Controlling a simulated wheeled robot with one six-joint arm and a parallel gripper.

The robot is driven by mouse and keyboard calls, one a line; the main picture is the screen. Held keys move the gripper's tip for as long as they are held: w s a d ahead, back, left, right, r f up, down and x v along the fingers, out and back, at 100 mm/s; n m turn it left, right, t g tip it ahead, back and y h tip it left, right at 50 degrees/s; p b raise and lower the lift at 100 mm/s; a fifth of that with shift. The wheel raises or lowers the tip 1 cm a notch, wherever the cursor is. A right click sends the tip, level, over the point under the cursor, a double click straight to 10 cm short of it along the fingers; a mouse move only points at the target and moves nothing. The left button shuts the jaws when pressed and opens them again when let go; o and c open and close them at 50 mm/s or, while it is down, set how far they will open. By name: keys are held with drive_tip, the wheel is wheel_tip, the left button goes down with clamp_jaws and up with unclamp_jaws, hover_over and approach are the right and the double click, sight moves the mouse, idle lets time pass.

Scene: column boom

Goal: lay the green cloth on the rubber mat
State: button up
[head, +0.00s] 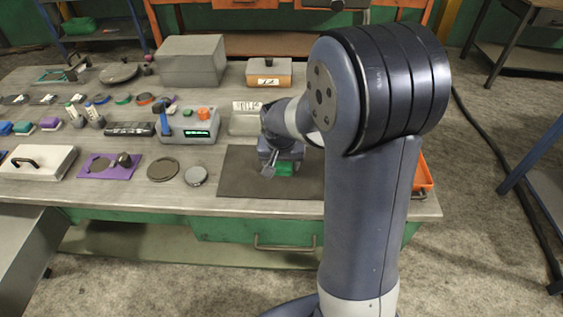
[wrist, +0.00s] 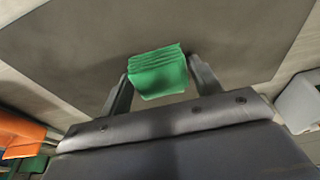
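The green cloth (head: 284,169) is a small folded stack with layered edges. In the wrist view the cloth (wrist: 158,74) fills the space between the two fingers, with a finger against each side. My gripper (head: 277,170) is shut on it, pointing down over the rubber mat. The rubber mat (head: 240,175) is a dark flat rectangle at the front of the bench; it also shows in the wrist view (wrist: 235,40). I cannot tell whether the cloth touches the mat. My arm hides the mat's right part in the head view.
A grey device with an orange knob (head: 190,125) stands left of the mat. A round metal lid (head: 196,176) and a dark disc (head: 163,169) lie beside the mat's left edge. A metal tray (head: 243,124) sits behind it. An orange bin (head: 422,175) is at the right.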

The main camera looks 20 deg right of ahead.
drive_tip(key=o, duration=0.4)
drive_tip(key=shift+c, duration=0.2)
drive_tip(key=shift+r, duration=0.55)
drive_tip(key=v, duration=1.1)
drive_tip(key=shift+s+p, duration=0.15)
drive_tip(key=shift+p, duration=0.25)
drive_tip(key=shift+r, duration=0.2)
